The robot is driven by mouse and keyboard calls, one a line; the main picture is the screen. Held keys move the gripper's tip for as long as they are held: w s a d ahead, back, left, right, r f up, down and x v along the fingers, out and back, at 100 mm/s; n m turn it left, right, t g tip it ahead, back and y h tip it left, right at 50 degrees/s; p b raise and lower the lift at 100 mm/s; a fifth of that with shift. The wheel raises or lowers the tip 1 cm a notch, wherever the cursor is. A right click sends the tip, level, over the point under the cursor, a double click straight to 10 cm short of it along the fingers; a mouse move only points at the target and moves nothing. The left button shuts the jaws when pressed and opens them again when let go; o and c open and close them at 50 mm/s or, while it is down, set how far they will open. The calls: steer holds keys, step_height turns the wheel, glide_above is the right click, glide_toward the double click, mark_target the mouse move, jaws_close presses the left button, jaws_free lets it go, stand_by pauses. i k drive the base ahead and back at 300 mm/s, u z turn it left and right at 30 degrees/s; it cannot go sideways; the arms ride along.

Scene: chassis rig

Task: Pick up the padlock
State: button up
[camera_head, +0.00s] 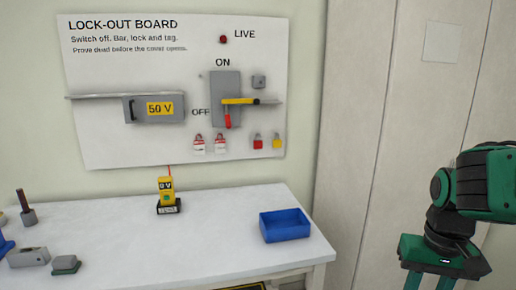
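A small red padlock (258,142) hangs at the lower right of the lock-out board (110,125). A yellow padlock (277,142) hangs just to its right. Both are small in the picture and seem to hang on the board. My gripper (430,282) is at the lower right, far from the padlocks and in front of the grey panels. Its two green fingers point down and stand apart, with nothing seen between them. Their tips are cut off by the bottom edge.
Two red-and-white tags (210,145) hang left of the padlocks. A switch with a yellow-and-red handle (238,101) is above. On the white table (225,222) stand a yellow meter (166,190), a blue tray (285,226) and several small items at left. The table's middle is clear.

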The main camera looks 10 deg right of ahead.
mark_target(257, 144)
steer(key=z, duration=0.1)
steer(key=i, duration=1)
steer(key=u, duration=0.1)
